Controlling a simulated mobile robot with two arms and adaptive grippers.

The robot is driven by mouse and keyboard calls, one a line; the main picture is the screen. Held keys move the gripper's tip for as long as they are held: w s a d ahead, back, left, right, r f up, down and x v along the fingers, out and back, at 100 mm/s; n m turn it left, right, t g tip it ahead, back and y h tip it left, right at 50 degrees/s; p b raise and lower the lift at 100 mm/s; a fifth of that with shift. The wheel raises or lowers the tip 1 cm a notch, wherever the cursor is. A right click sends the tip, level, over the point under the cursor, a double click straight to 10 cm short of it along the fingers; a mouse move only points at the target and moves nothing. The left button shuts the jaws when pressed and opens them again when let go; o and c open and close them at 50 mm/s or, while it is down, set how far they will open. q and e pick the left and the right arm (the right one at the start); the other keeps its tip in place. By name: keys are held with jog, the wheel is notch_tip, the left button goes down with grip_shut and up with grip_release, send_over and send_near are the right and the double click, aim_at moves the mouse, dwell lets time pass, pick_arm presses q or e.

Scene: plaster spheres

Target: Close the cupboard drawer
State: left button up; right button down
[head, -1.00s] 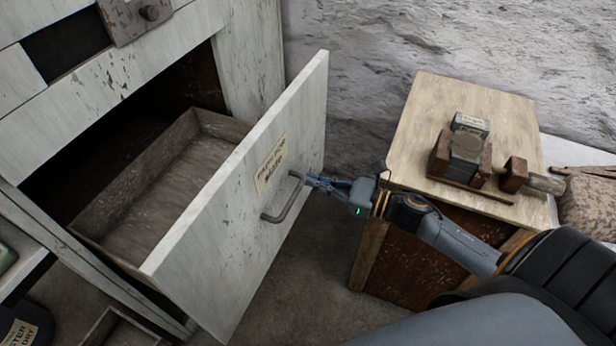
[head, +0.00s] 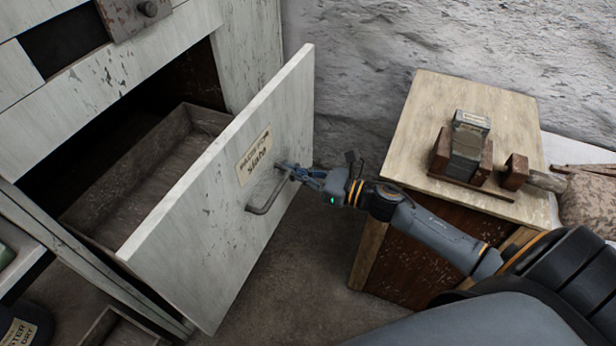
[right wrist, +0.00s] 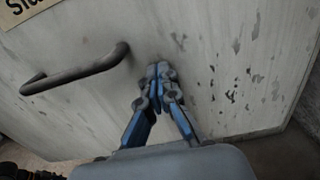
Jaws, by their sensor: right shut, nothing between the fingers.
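The cupboard drawer (head: 228,195) has a white, worn front with a paper label and a dark curved handle (head: 268,197). It stands pulled out of the white cupboard (head: 100,95), with its empty-looking wooden tray (head: 150,170) showing behind the front. My right gripper (head: 283,167) is shut and empty, its tips at the drawer front beside the upper end of the handle. In the right wrist view the closed fingertips (right wrist: 161,75) meet the drawer front (right wrist: 225,60), apart from the handle (right wrist: 75,72). My left gripper is not in view.
A rough grey wall (head: 400,40) is behind. Bare floor (head: 300,270) lies between drawer and table.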

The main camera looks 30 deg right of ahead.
pick_arm(q)
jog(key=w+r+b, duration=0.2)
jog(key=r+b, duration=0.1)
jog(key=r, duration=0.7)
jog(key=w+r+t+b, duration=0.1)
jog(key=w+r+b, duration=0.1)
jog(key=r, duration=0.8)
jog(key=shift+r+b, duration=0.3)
jog(key=shift+b, duration=0.15)
pick_arm(e)
jog(key=x, duration=2.4)
jog(key=shift+r, duration=0.25)
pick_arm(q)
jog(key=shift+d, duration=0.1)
pick_arm(e)
jog(key=shift+r, duration=0.15)
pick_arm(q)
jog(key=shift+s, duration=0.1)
